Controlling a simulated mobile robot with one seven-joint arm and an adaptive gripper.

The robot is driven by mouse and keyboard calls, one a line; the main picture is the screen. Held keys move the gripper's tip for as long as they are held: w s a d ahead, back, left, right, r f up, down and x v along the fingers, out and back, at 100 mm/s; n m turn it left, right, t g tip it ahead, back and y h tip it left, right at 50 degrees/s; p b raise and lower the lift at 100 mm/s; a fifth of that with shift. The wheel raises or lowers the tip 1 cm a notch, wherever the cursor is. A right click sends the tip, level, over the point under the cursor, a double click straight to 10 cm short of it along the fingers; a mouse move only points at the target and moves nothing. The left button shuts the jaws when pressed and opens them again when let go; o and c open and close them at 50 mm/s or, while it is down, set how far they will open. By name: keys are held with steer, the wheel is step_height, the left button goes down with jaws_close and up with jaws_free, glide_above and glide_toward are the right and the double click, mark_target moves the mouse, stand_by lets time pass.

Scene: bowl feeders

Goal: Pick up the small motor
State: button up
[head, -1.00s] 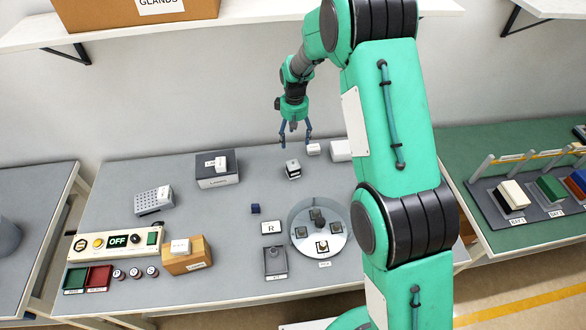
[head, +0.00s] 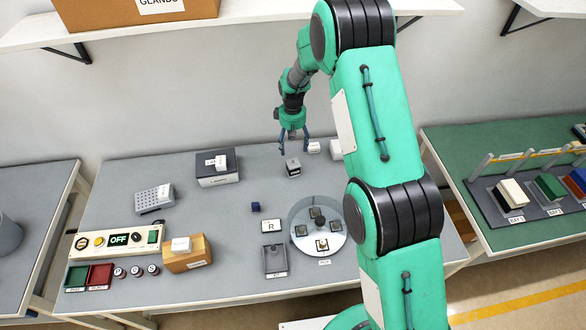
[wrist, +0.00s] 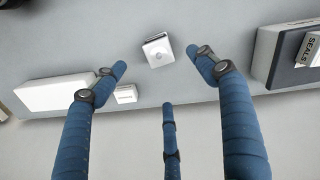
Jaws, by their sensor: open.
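A small boxy part with a pale top and dark sides, which looks like the small motor (head: 293,168), stands on the grey bench toward the back. In the wrist view the motor (wrist: 158,50) shows a light square face with a round boss. My gripper (head: 294,148) is open and empty above and slightly behind it. In the wrist view the blue fingers of my gripper (wrist: 163,66) are spread, with the motor in the gap between the two outer tips. I see no contact.
A small white block (head: 314,148) and a larger white box (head: 336,149) stand right of the motor. A dark box (head: 217,177) is to the left.

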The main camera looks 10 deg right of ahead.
mark_target(293, 160)
steer(key=shift+f, duration=2.95)
steer(key=shift+f, duration=0.15)
steer(key=shift+d+f+p, duration=0.1)
steer(key=shift+f+p, duration=0.25)
steer(key=shift+f, duration=2.1)
steer(key=shift+c, duration=0.2)
jaws_close()
steer(key=shift+w+r, duration=0.1)
steer(key=shift+r, duration=0.05)
steer(key=shift+r+b, duration=0.3)
steer(key=shift+r, duration=4.6)
